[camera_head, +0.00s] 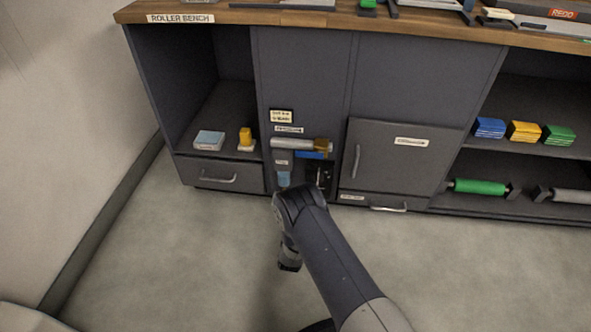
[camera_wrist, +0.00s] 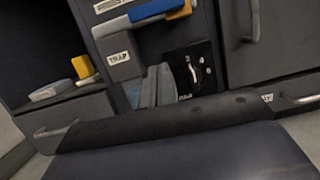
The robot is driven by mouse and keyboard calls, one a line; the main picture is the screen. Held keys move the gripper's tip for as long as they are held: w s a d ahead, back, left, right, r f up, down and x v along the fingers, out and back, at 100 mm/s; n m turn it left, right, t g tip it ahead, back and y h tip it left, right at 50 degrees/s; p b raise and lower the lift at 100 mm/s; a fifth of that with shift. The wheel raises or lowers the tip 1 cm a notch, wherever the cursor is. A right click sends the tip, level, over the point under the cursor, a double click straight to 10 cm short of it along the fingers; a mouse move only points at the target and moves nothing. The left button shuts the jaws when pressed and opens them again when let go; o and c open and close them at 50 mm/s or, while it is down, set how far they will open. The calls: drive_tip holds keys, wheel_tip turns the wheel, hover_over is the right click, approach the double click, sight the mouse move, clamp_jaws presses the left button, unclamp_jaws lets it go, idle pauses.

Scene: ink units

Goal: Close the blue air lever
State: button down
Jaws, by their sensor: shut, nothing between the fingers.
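The blue air lever (camera_head: 312,155) lies lengthwise just under a grey pipe with a brass end (camera_head: 321,145), low on the dark cabinet front. In the wrist view the blue lever (camera_wrist: 155,11) runs alongside the pipe at the top, with the brass part at its right. A grey block with a white AIR label (camera_wrist: 118,57) sits below it. My gripper (camera_head: 298,196) is at the dark end of my arm, below and in front of the lever, apart from it. It is shut and empty; its fingertips are hard to make out.
A black panel with a small switch (camera_wrist: 192,70) is right of the AIR block. A grey cabinet door with a handle (camera_head: 400,158) is farther right. An open shelf with a yellow object (camera_head: 246,138) is at left. The floor in front is clear.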

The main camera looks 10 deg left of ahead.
sight(309, 154)
drive_tip(key=shift+a+f, duration=0.45)
drive_tip(key=w+r+b, duration=0.4)
drive_tip(key=w+r, duration=0.2)
drive_tip(key=w, duration=0.3)
drive_tip(key=shift+w+d+r, duration=0.25)
drive_tip(key=shift+s, duration=0.1)
